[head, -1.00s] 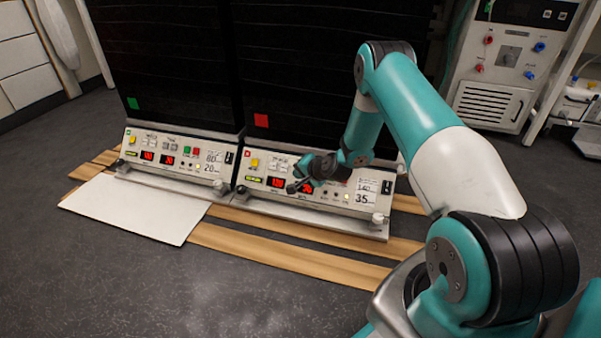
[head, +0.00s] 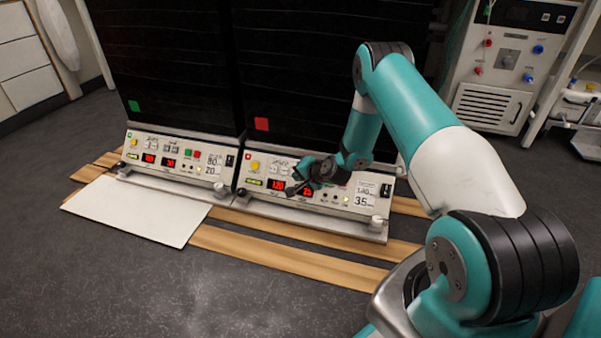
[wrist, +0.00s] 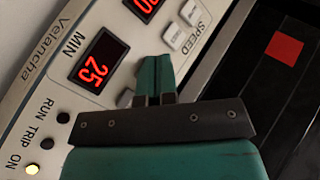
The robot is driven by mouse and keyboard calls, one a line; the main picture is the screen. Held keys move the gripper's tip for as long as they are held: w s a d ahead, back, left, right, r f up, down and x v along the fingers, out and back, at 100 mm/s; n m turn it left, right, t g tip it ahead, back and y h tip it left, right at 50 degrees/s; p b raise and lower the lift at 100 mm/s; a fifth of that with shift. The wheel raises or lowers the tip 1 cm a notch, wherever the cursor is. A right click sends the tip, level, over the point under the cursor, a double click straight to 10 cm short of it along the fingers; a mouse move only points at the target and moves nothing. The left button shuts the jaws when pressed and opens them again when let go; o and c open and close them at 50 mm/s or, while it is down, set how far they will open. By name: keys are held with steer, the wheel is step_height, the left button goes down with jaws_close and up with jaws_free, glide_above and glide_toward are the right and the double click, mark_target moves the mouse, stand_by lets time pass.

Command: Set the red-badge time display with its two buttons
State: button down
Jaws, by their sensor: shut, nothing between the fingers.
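The red-badge unit is the right one in the head view, with its red badge (head: 262,124) on the dark front. Its time display (head: 306,191) is lit red; in the wrist view this display (wrist: 95,67), marked MIN, reads 25. My gripper (wrist: 153,66) is shut and empty, its tips over the panel to the right of the time display. A pale button (wrist: 125,98) shows partly beside the fingers; the other time button is not visible, perhaps behind them. I cannot tell whether the tips touch a button. In the head view my gripper (head: 292,189) is close to the panel.
The speed display (head: 277,185) sits left of the time display, with two speed buttons (wrist: 181,24) in the wrist view. A card (head: 366,194) on the panel shows 35 in its lower line. The green-badge unit (head: 170,160) stands at left. A white board (head: 130,211) lies in front.

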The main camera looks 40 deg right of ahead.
steer(key=s+a+r+p, duration=0.1)
steer(key=p, duration=0.1)
steer(key=s+a+r+p, duration=0.1)
steer(key=a+r+p, duration=0.1)
steer(key=shift+s+r, duration=0.1)
steer(key=shift+s, duration=0.1)
stand_by(0.4)
stand_by(0.6)
